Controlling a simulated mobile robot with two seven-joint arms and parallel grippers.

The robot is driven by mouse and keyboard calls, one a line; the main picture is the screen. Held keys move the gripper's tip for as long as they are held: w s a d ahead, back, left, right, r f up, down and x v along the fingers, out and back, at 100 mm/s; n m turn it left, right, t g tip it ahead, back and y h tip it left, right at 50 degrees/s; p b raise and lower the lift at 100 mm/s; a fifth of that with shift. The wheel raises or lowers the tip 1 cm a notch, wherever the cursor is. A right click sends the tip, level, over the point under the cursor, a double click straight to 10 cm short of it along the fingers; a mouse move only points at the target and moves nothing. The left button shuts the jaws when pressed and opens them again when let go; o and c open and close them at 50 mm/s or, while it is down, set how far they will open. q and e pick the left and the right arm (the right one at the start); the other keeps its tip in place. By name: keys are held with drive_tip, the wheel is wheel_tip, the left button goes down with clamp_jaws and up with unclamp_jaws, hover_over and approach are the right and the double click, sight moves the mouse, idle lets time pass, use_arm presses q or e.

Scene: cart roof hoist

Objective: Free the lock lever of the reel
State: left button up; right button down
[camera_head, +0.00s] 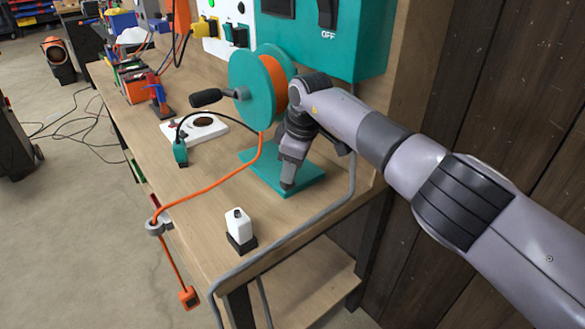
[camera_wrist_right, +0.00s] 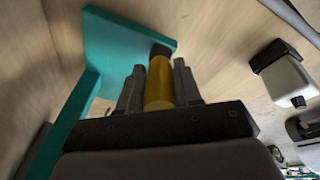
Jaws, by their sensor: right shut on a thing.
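The reel (camera_head: 250,88) has teal flanges, orange cord wound on it and a black crank handle (camera_head: 207,97) pointing left. It stands above a teal base plate (camera_head: 308,181) on the bench. My right gripper (camera_head: 289,172) reaches down beside the reel, over that plate. In the right wrist view it is shut on the yellow lock lever (camera_wrist_right: 160,85), a rounded bar with a dark end, between its two dark fingers. The teal plate (camera_wrist_right: 125,45) lies just beyond the lever. In the head view the gripper and arm hide the lever. My left gripper is not in view.
Orange cord runs through a grey guide (camera_head: 157,227) to a hanging orange block (camera_head: 189,297). A grey cable crosses the bench. A teal switch box (camera_head: 330,40) is on the wall behind.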

idle(0.6)
drive_tip(key=c, duration=0.8)
unclamp_jaws()
drive_tip(key=shift+r, duration=0.1)
drive_tip(key=shift+b+v, duration=0.4)
drive_tip(key=shift+v, duration=3.1)
